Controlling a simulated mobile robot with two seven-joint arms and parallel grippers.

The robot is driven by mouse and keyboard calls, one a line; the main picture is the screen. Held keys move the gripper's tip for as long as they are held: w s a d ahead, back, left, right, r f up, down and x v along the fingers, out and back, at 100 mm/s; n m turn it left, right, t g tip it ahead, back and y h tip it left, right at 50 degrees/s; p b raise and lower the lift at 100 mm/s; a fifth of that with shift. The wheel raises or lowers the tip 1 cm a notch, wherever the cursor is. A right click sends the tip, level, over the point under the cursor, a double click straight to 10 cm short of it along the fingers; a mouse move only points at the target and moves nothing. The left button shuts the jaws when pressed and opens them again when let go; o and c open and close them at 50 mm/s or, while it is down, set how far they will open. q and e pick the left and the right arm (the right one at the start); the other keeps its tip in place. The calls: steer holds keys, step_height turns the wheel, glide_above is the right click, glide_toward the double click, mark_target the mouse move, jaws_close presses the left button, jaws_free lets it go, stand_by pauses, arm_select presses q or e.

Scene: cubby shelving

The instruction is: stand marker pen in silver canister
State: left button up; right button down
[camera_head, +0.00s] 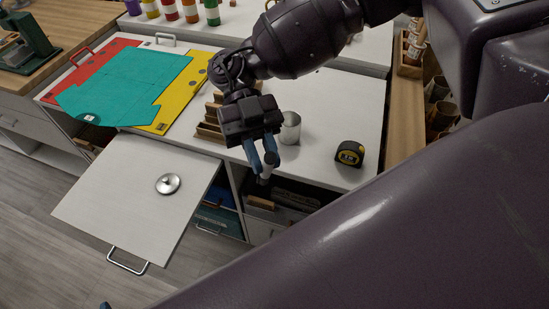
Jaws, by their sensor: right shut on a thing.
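The silver canister (290,132) stands upright on the white cabinet top, near its front edge. My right gripper (263,163) points down just left of and in front of the canister, apart from it in the picture. Its blue fingers are shut on a small dark and pale piece, which I take to be the marker pen (266,178). The fingers hide much of the pen, so its tilt is hard to tell. Only a small blue tip at the bottom left edge may be my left gripper (105,305); its jaws do not show.
A black and yellow tape measure (349,153) lies right of the canister. A wooden stepped rack (210,128) stands to the left, beside stacked coloured sheets (130,85). A white panel with a handle (130,190) juts out below, bearing a round metal lid (168,184).

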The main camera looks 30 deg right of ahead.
steer(key=w+d+r+m+t+y+p, duration=0.2)
steer(key=w+r+m+t+y+p, duration=0.35)
steer(key=w+m+t+y, duration=0.7)
steer(key=w+d+m+t+y, duration=0.1)
steer(key=w+d+m+t, duration=0.2)
steer(key=d+m+t, duration=0.4)
arm_select(q)
step_height(320, 180, up, 5)
steer(key=s+p, duration=0.3)
arm_select(e)
steer(key=w+d+f+m+t+h, duration=0.1)
steer(key=d+f+m+t+h, duration=0.3)
steer(key=d+f+m+t, duration=0.4)
arm_select(q)
step_height(320, 180, down, 7)
steer(key=w+b, duration=0.1)
steer(key=b, duration=0.7)
steer(key=shift+w+g, duration=0.15)
steer(key=shift+g, duration=0.15)
arm_select(e)
step_height(320, 180, down, 10)
steer(key=d+n, duration=0.1)
steer(key=shift+d+r, duration=0.15)
steer(key=shift+d, duration=0.05)
steer(key=shift+t, duration=0.25)
